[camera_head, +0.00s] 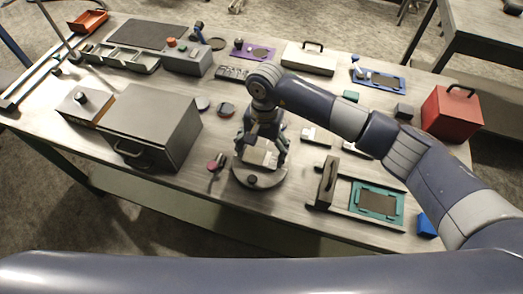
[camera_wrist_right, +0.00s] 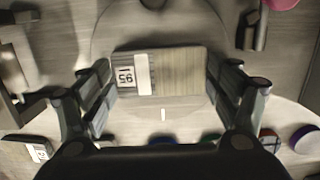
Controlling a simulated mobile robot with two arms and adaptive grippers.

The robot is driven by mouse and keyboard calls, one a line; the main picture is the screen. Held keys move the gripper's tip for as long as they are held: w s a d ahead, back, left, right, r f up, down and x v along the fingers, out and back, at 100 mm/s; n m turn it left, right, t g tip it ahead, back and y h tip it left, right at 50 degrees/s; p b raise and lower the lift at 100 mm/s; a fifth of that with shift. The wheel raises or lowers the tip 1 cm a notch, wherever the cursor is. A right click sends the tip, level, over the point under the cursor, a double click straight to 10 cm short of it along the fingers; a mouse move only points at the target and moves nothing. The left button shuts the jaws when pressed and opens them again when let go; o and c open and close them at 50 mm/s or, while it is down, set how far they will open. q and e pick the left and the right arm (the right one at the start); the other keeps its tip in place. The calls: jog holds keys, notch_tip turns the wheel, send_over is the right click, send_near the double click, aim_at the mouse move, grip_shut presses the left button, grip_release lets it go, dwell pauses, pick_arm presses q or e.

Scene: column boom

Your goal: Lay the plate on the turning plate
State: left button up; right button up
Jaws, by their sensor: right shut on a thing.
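The plate (camera_wrist_right: 180,72) is a small flat piece with a ribbed beige face and a white number label. In the head view the plate (camera_head: 257,156) lies between the fingers of my right gripper (camera_head: 262,160). The wrist view shows the fingers of the right gripper (camera_wrist_right: 166,82) at its two short ends, shut on it. The turning plate (camera_head: 260,179) is a round grey disc near the front edge of the table, under the plate. In the wrist view the turning plate (camera_wrist_right: 185,115) surrounds the plate's outline. I cannot tell whether the two touch. My left gripper is out of view.
A dark-red-ended object (camera_head: 215,164) stands close left of the turning plate. A large grey box (camera_head: 150,125) is further left. A teal frame (camera_head: 378,203) lies right on a fixture, and a red box (camera_head: 452,110) stands at the far right. Small blocks (camera_head: 318,136) lie nearby.

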aim_at(263, 152)
jog(key=o, duration=1.7)
jog(key=shift+r, duration=0.1)
jog(key=r, duration=0.4)
jog(key=w+r, duration=0.1)
jog(key=r, duration=0.6)
jog(key=shift+w+d+r, duration=0.15)
jog(key=shift+d+r, duration=0.05)
jog(key=shift+r, duration=0.2)
